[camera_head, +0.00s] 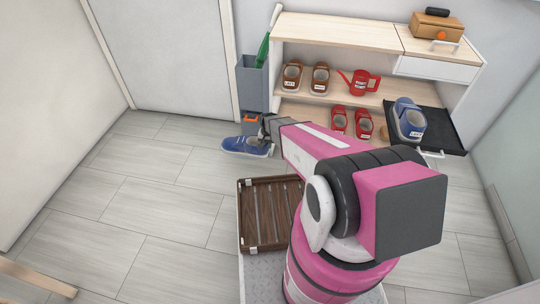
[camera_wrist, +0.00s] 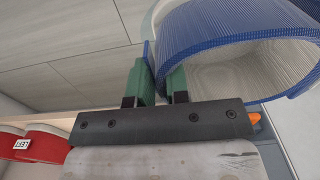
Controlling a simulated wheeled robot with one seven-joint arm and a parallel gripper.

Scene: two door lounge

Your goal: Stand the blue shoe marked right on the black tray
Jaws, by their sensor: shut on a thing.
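A blue shoe (camera_head: 246,147) with a pale sole is in my gripper, above the floor left of the shelf. In the wrist view the shoe (camera_wrist: 222,38) fills the upper right, and my gripper (camera_wrist: 160,82) has its green fingers closed on the wall of its opening. In the head view my gripper (camera_head: 268,128) is partly hidden by my arm. No mark on this shoe can be read. The black tray (camera_head: 441,130) is pulled out at the shelf's right. Another blue shoe (camera_head: 409,120) with a white label stands on the tray's left part; bare tray shows to its right.
The wooden shelf (camera_head: 335,27) holds brown shoes (camera_head: 320,77), a red watering can (camera_head: 361,84) and red shoes (camera_head: 364,125). A grey bin (camera_head: 251,84) stands left of it. A brown slatted crate (camera_head: 270,182) is before me.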

